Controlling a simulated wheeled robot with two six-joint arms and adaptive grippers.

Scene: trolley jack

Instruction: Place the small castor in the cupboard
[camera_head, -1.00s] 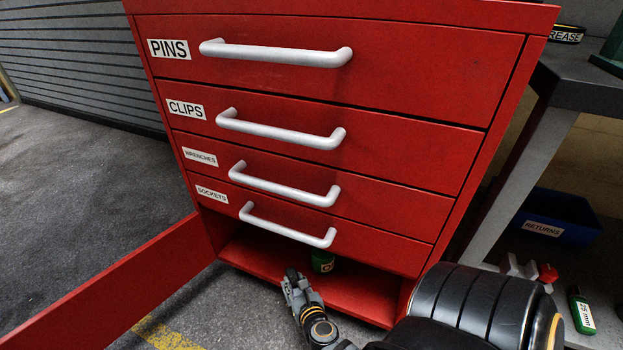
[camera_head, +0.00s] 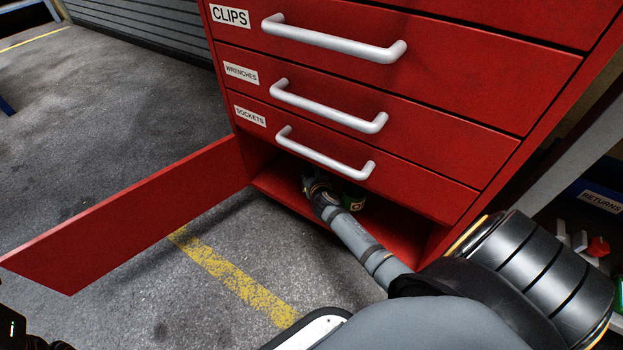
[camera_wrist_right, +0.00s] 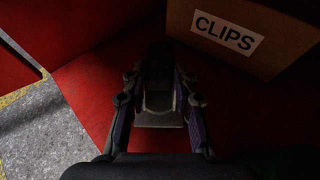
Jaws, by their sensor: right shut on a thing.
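The red cupboard (camera_head: 405,235) is the open compartment under the drawers, with its door (camera_head: 130,215) swung out to the left. My right gripper (camera_head: 312,180) reaches inside it, and its fingertips are partly hidden under the lowest drawer. In the right wrist view my right gripper (camera_wrist_right: 160,95) is shut on a dark small castor (camera_wrist_right: 159,101) with a grey plate. The castor is above the red cupboard floor; the dark picture does not show whether it touches. The castor cannot be made out in the head view.
A brown box labelled CLIPS (camera_wrist_right: 240,40) stands ahead and right in the wrist view. Red cupboard floor lies bare around the castor. A blue RETURNS bin (camera_head: 600,197) is at the right.

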